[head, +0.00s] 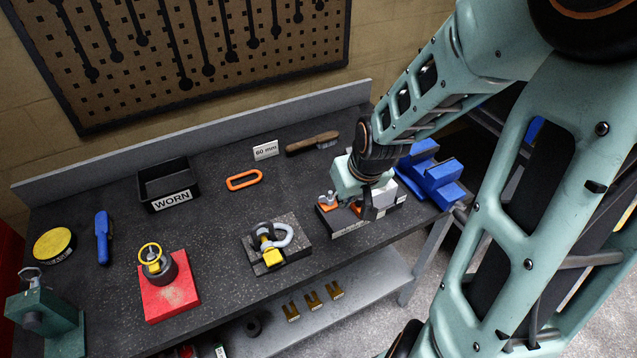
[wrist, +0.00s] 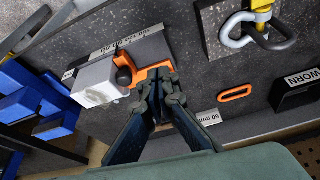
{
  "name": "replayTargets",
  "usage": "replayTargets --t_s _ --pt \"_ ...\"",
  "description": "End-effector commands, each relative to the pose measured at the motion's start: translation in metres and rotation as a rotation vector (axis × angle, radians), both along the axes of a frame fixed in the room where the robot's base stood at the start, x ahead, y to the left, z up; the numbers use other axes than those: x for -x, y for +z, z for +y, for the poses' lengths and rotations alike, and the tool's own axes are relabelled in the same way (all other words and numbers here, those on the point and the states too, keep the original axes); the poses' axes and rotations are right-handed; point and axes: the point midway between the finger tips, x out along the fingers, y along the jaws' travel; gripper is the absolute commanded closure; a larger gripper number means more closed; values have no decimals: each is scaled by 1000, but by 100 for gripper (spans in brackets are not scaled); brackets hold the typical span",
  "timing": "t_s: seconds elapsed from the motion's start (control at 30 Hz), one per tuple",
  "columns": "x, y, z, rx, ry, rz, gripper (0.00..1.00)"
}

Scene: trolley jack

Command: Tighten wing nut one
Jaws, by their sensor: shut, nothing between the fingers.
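A measuring fixture (head: 347,226) with a printed scale stands near the bench's front right edge. It carries a grey block (head: 386,194) and orange parts (head: 328,207). A small grey upright fitting (head: 331,196), perhaps a wing nut, stands on the left orange part; I cannot make out its wings. My gripper (head: 367,207) points down over the fixture, just right of that fitting. In the wrist view, my gripper (wrist: 160,88) is shut and empty, its tips close to the orange clamp piece (wrist: 148,76). A dark round knob (wrist: 124,77) shows beside the grey block. The tips hide part of the fixture.
Blue stepped blocks (head: 430,175) stand right of the fixture. A shackle on a dark plate (head: 275,245), a red block (head: 172,298), an orange ring (head: 244,180), a brush (head: 312,143) and a WORN bin (head: 168,184) occupy the bench. Bare bench lies between them.

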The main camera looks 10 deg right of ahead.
Motion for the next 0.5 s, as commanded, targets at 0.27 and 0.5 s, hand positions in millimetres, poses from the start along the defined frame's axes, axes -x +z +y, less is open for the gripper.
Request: replayTargets --t_s 0.27,0.5 --pt "1 -2 5 -3 28 -1 100" --pt "-4 -18 7 -3 29 0 100"
